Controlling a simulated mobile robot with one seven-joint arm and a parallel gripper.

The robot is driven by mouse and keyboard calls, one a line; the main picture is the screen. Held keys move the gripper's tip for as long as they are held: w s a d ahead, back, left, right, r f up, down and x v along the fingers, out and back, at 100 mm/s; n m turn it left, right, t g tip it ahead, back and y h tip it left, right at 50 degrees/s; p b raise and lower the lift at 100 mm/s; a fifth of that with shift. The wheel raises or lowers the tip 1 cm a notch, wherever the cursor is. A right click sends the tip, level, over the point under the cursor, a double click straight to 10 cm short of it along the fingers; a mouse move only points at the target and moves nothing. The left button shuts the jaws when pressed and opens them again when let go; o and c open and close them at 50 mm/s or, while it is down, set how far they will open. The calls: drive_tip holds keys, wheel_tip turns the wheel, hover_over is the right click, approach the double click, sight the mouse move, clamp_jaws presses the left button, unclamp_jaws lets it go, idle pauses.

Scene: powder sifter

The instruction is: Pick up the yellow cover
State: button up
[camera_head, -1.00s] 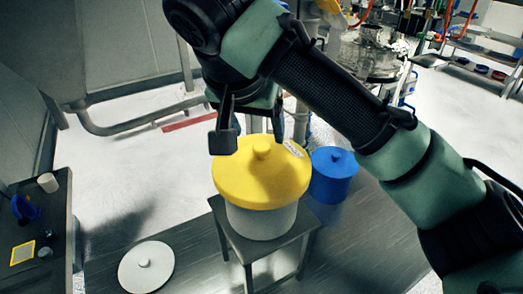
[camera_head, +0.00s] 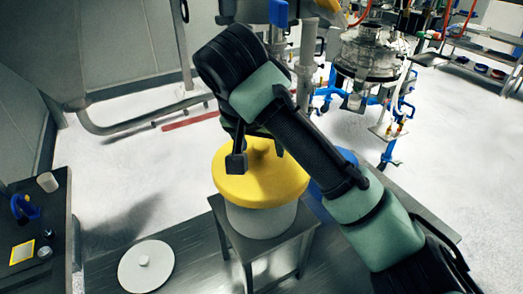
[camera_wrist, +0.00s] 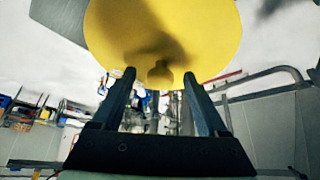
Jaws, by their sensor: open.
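The yellow cover (camera_head: 285,182) sits on a pale round container (camera_head: 262,220), which stands on a small grey stool-like table (camera_head: 235,238). My gripper (camera_head: 258,157) is open over the middle of the cover, with its fingers to either side of the cover's knob, which is partly hidden in the head view. In the wrist view the cover (camera_wrist: 215,30) fills the top, and its knob (camera_wrist: 160,75) shows between the tips of my open gripper (camera_wrist: 159,73). I cannot tell whether the fingers touch the knob.
A white lid (camera_head: 146,268) with a knob lies at the lower left. A blue lidded container (camera_head: 346,156) is mostly hidden behind my arm. A dark table (camera_head: 52,220) with small items stands at the far left. Metal processing equipment (camera_head: 370,55) stands at the back.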

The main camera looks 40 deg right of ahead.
clamp_jaws()
drive_tip(key=shift+r, duration=0.1)
idle(0.3)
